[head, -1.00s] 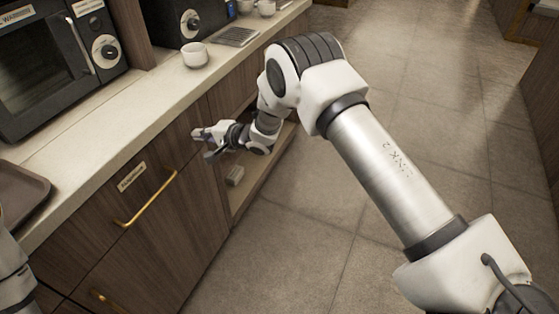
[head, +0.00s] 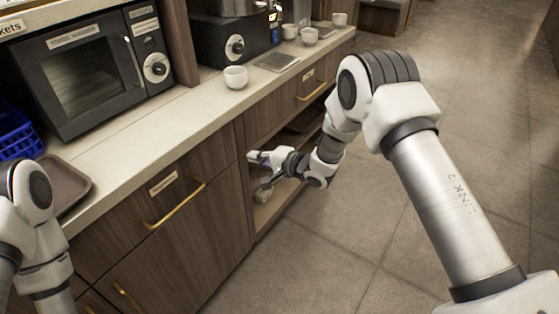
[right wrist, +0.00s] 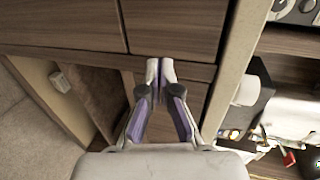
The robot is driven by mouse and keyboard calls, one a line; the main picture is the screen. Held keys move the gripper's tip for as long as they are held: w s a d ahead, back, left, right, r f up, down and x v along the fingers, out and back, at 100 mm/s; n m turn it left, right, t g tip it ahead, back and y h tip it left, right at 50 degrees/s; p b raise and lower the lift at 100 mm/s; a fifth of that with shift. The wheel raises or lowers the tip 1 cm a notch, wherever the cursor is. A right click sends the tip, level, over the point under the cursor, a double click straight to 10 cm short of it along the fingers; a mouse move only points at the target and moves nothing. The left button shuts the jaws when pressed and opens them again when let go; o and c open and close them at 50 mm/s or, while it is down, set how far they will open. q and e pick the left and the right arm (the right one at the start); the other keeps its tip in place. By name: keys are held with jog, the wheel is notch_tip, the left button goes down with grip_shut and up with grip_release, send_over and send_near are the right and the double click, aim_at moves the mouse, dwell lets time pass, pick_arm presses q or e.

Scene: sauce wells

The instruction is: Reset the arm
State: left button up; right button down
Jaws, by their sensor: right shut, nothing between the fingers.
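My right arm reaches from the lower right of the head view, with my right gripper (head: 264,162) in front of the lower cabinet, by an open compartment under the counter. In the right wrist view the two fingers (right wrist: 159,68) meet at the tips, with nothing between them, before wooden cabinet fronts. Part of my left arm (head: 40,235) shows at the left edge of the head view. Its gripper is out of the picture.
The counter (head: 150,135) carries a brown tray (head: 68,190), a microwave (head: 85,75) and a white cup (head: 235,77). A gold drawer handle (head: 178,207) sticks out below. Open tiled floor (head: 330,245) lies right of the cabinets.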

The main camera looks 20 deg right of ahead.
jog(key=s+d+f+g+h+p, duration=0.2)
jog(key=s+f+g+p, duration=0.3)
jog(key=s, duration=0.8)
jog(key=s+d+f+g+h+p, duration=0.1)
jog(key=s+d+f+h+p, duration=0.35)
jog(key=s, duration=0.75)
pick_arm(q)
notch_tip(320, 180, up, 8)
jog(key=b, duration=0.1)
jog(key=shift+w+a+f, duration=0.15)
jog(key=shift+w+a, duration=0.05)
jog(key=shift+a, duration=0.05)
pick_arm(e)
jog(key=s+d+f+n+g+h, duration=0.1)
jog(key=s+d+n+g, duration=0.1)
jog(key=s+n, duration=0.3)
jog(key=s+d+f+n+g+h, duration=0.1)
jog(key=s+n, duration=0.4)
jog(key=s, duration=0.8)
jog(key=d+g, duration=0.1)
jog(key=g, duration=0.1)
jog(key=shift+s+d+f+g, duration=0.2)
jog(key=shift+s+f+g, duration=0.1)
jog(key=shift+s+f, duration=0.1)
jog(key=shift+h, duration=0.25)
